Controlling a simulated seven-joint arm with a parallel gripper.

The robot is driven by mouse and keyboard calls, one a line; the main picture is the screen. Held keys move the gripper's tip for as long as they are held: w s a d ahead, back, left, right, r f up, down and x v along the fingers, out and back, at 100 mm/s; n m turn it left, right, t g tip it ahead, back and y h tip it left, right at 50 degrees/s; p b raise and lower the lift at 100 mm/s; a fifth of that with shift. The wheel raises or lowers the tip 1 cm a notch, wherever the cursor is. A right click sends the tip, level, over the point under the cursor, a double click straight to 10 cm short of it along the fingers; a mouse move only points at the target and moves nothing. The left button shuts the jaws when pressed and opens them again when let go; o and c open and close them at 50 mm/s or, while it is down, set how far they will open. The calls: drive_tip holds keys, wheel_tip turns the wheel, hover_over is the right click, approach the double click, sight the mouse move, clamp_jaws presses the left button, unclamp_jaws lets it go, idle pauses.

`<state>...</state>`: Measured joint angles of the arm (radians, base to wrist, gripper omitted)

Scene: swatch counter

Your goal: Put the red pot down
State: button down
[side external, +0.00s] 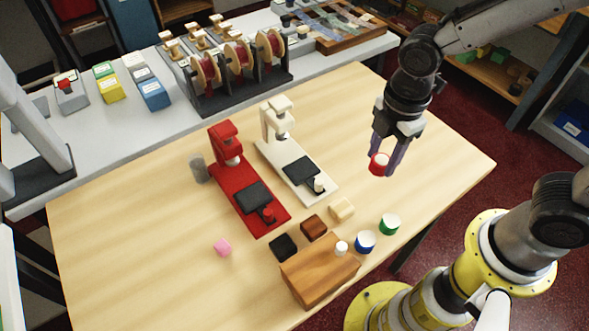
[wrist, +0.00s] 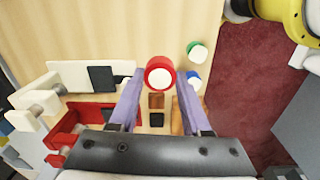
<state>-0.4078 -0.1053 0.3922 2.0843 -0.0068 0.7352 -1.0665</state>
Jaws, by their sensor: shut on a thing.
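The red pot (side external: 379,163) is a small red cylinder with a white top. My gripper (side external: 384,168) is shut on it and holds it above the right part of the wooden table (side external: 440,165). In the wrist view the red pot (wrist: 160,73) sits between the purple fingers of my gripper (wrist: 159,80), its white face toward the camera. Its exact height above the table is hard to tell.
A green pot (side external: 390,223) and a blue pot (side external: 365,241) stand near the wooden block (side external: 318,272). Red (side external: 245,190) and white (side external: 297,165) press-like stands are left of my gripper. The table's right end is clear.

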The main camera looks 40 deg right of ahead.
drive_tip(key=s+d+f, duration=0.4)
drive_tip(key=s+d, duration=0.2)
drive_tip(key=s, duration=0.1)
drive_tip(key=shift+m, duration=0.4)
drive_tip(key=shift+w+d+f, duration=0.1)
drive_tip(key=shift+f, duration=1.95)
drive_tip(key=shift+w+d+f, duration=0.1)
drive_tip(key=shift+f, duration=1.9)
drive_tip(key=shift+f, duration=0.15)
drive_tip(key=shift+c, duration=1.8)
unclamp_jaws()
